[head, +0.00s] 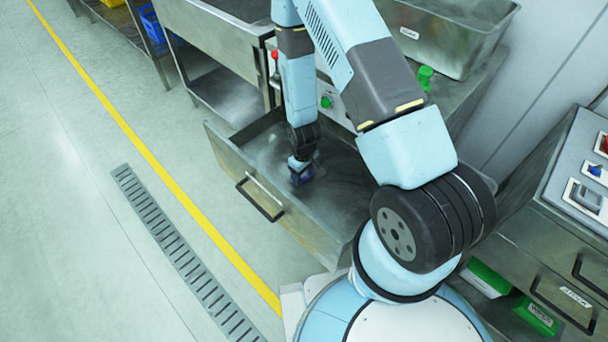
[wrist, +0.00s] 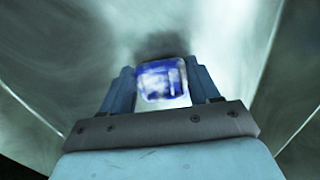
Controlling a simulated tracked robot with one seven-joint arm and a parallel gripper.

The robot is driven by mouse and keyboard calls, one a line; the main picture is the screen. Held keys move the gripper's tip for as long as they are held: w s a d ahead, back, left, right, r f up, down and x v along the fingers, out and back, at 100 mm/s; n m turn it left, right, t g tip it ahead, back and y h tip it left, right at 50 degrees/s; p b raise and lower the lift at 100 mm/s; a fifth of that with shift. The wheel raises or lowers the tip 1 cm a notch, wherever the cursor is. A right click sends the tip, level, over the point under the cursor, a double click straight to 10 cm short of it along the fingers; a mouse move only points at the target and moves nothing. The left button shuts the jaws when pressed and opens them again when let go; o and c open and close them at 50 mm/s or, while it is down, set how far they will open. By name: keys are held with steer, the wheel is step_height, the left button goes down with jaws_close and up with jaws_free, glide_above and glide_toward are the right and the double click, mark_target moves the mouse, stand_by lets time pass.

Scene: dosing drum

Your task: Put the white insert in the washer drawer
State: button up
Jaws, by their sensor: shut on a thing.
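The washer drawer (head: 228,160) is a grey metal drawer, pulled open in the middle of the head view. My gripper (head: 302,176) reaches down inside it, over its floor. In the wrist view my gripper (wrist: 165,72) is shut on the white insert (wrist: 164,84), a small white piece with a glossy blue-and-white face. Its lower part is hidden behind the gripper body. Smooth metal surfaces of the drawer surround it, with a dark shadow just beyond the fingertips. Whether the insert touches the drawer floor I cannot tell.
The drawer's front handle (head: 260,197) faces the open floor. A metal basin (head: 450,35) stands at the top right. A cabinet (head: 555,235) with green boxes below is at the right. A floor drain (head: 185,255) and yellow line lie left, with free floor.

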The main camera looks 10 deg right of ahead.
steer(key=shift+a+f, duration=0.1)
steer(key=shift+f, duration=0.35)
steer(key=shift+f, duration=0.1)
steer(key=o, duration=1)
steer(key=shift+o, duration=0.2)
steer(key=shift+r, duration=6.3)
step_height(320, 180, up, 15)
steer(key=m+t, duration=0.2)
glide_above(303, 178)
steer(key=w+d, duration=0.3)
steer(key=s+d+r+m, duration=0.1)
steer(key=s+r, duration=0.1)
steer(key=r, duration=0.5)
steer(key=s+d+r, duration=0.1)
steer(key=d+r, duration=0.1)
steer(key=r, duration=0.5)
steer(key=s+d+r+m+t, duration=0.1)
steer(key=s+d+r+m, duration=0.1)
steer(key=s+r, duration=0.6)
steer(key=s+d+r+m+t, duration=0.1)
steer(key=s+d+r+t, duration=0.1)
steer(key=s+r, duration=0.7)
steer(key=shift+s+d+r+m+t, duration=0.15)
steer(key=shift+d+r+m+t, duration=0.15)
steer(key=shift+d+r+m, duration=0.25)
